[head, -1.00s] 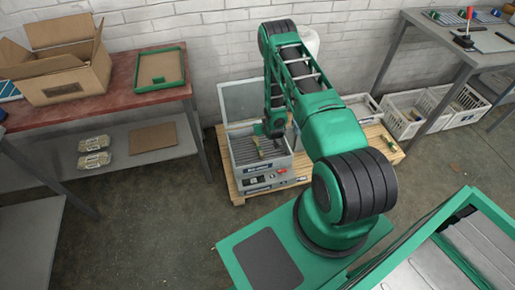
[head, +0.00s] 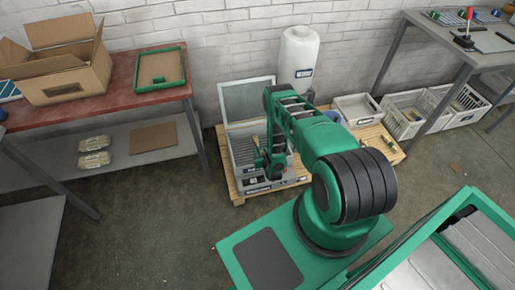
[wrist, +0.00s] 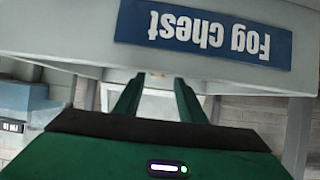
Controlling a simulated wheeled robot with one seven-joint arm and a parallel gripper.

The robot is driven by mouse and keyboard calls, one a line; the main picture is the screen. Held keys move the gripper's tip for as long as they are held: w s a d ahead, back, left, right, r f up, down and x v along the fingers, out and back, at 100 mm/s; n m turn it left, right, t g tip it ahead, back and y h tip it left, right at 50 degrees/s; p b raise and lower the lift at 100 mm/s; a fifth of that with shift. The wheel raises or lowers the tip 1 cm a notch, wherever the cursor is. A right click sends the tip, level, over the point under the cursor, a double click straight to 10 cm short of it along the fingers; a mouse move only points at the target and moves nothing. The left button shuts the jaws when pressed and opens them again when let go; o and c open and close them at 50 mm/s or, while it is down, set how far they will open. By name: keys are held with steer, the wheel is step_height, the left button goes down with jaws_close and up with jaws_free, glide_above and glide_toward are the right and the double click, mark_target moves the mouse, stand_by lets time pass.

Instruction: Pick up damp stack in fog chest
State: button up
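The fog chest (head: 240,150) is a grey box with a slatted inside and a raised clear lid, on a wooden pallet. A small brownish piece (head: 257,143), perhaps the damp stack, shows in it beside my arm; most of the chest's right side is hidden by the arm. My gripper (head: 270,172) is low at the chest's front right in the head view. In the wrist view, my gripper (wrist: 157,98) has its two green fingers apart with nothing seen between them. The chest's blue label (wrist: 205,35) appears upside down, close beyond the fingers.
A white tank (head: 298,58) stands behind the pallet (head: 237,194). A pale tray (head: 358,107) and a small bundle (head: 388,143) are on the pallet's right. White crates (head: 405,122) stand farther right. A red-topped bench (head: 110,107) is at left; floor ahead is clear.

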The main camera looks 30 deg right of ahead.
mark_target(259, 146)
steer(key=shift+d+x, duration=0.2)
steer(key=shift+x, duration=2.8)
steer(key=shift+r, duration=0.15)
steer(key=shift+c, duration=0.6)
jaws_close()
